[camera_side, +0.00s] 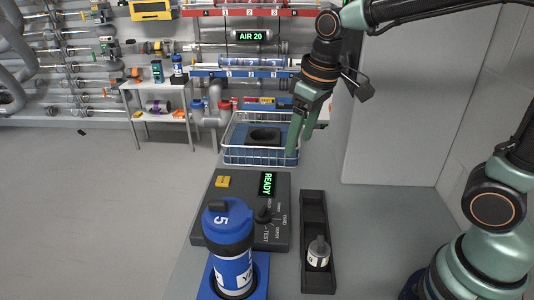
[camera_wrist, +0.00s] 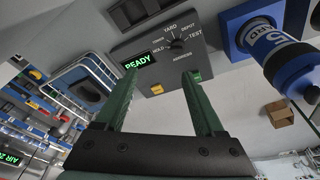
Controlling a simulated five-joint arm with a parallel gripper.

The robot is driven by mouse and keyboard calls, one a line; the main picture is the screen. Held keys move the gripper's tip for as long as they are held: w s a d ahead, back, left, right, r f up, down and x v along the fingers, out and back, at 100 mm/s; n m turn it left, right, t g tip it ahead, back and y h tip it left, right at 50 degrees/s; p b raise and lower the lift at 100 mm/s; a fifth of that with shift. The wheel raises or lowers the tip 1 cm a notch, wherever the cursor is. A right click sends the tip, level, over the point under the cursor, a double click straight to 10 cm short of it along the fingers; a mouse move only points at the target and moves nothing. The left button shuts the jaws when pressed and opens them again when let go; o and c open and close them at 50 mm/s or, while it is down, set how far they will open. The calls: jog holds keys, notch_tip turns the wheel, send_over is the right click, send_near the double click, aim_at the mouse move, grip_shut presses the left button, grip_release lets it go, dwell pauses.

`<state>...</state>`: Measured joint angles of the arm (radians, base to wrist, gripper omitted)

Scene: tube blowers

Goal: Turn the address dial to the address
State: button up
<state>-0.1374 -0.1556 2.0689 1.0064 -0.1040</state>
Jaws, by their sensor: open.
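The address dial (camera_side: 264,213) is a dark knob on a dark grey console (camera_side: 205,205). In the wrist view the dial (camera_wrist: 176,44) is ringed by small white words, including YARD, DEPOT, TEST and HOLD. Which word it points at is too small to tell. The console's display (camera_wrist: 137,60) reads READY in green. A blue carrier (camera_side: 232,262) with a white 5 stands upright in front of the console; part of a word, "RD", shows on it in the wrist view (camera_wrist: 264,35). My gripper (camera_side: 299,146) is open and empty, above and behind the console, apart from the dial.
A yellow button (camera_wrist: 157,89) is on the console. A wire basket (camera_side: 232,155) with a dark ringed block stands behind it. A narrow dark tray (camera_side: 314,215) at the right holds a small pale cylinder (camera_side: 318,253). Racks of tubes and an AIR 20 sign (camera_side: 238,36) are at the back.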

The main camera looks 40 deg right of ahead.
aim_at(263, 210)
jog(key=w+a+f+n+g, duration=0.2)
jog(key=w+a+f+g, duration=0.1)
jog(key=w+a+f, duration=0.3)
jog(key=f, duration=1.2)
jog(key=shift+s+d+f, duration=0.3)
jog(key=shift+s+f, duration=0.05)
jog(key=shift+s, duration=0.05)
grip_shut()
